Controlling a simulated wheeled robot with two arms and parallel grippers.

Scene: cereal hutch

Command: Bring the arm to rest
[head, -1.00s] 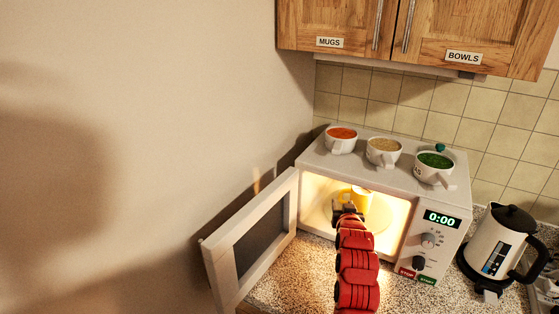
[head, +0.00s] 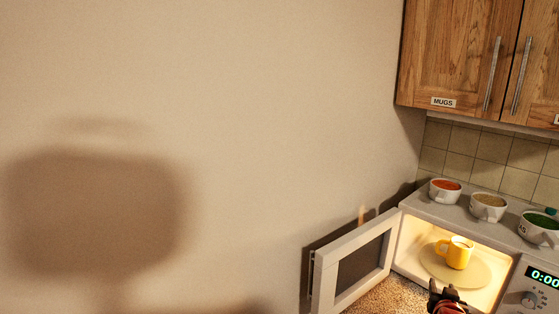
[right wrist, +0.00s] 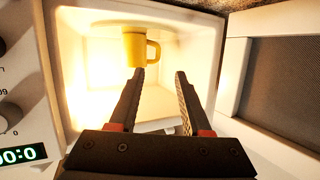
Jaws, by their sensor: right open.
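A yellow mug (head: 458,254) stands upright on the round turntable (head: 436,272) inside the lit, open microwave (head: 510,256). My right gripper (head: 447,290) is at the lower edge of the head view, in front of the microwave opening. In the right wrist view, the right gripper (right wrist: 160,76) is open and empty, with its fingers pointing into the cavity. The mug (right wrist: 134,48) shows beyond the fingertips, apart from them, and that view looks upside down. My left gripper is not in view.
The microwave door (head: 355,262) stands open on the left. Bowls with orange (head: 445,190), tan (head: 488,206) and green (head: 540,228) contents sit on top of the microwave. A wooden cabinet (head: 460,55) hangs above. The speckled counter (head: 385,298) is clear by the door.

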